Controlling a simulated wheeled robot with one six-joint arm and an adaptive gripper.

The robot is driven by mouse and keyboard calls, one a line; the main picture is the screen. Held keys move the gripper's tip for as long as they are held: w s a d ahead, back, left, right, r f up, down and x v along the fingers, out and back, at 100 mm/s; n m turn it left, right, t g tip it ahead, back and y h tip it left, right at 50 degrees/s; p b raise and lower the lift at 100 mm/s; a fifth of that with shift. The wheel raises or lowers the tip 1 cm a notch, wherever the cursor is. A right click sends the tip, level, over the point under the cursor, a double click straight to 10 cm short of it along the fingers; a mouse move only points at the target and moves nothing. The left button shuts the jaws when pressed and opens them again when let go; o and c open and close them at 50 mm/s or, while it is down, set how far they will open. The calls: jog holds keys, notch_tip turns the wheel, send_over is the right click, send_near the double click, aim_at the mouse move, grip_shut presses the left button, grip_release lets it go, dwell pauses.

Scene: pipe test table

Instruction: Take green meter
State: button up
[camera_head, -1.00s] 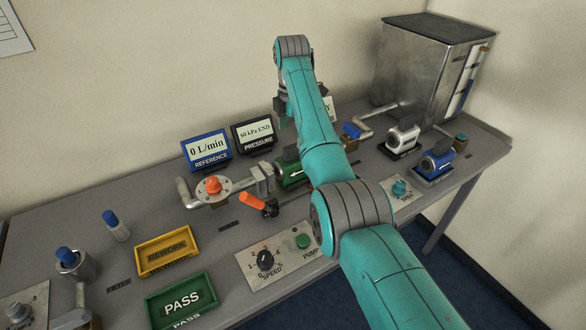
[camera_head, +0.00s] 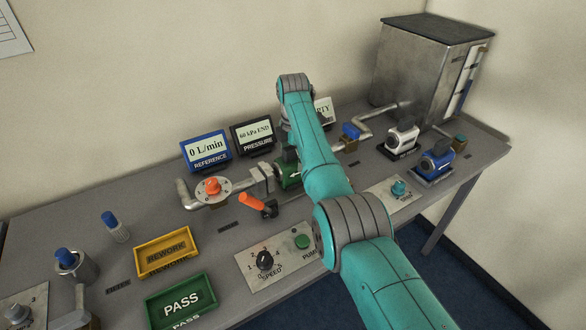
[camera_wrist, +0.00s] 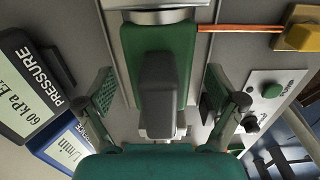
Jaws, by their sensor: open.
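The green meter (camera_head: 285,176) with a white arrow sits in the pipe line on the table, partly hidden behind my arm in the head view. In the wrist view the green meter (camera_wrist: 128,50) lies in the middle, with a grey block on top of it. My gripper (camera_wrist: 159,92) is open, with one finger on each side of the meter and gaps visible between fingers and meter. In the head view my gripper is mostly hidden by my arm, down at the meter.
A blue reference display (camera_head: 207,149) and a black pressure display (camera_head: 254,135) stand behind. An orange-handled valve (camera_head: 252,202) is in front. White (camera_head: 402,138) and blue (camera_head: 436,161) meters sit at right. A green PASS tray (camera_head: 180,301) and yellow REWORK tray (camera_head: 165,251) are front left.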

grip_shut()
jog(key=shift+r, duration=0.1)
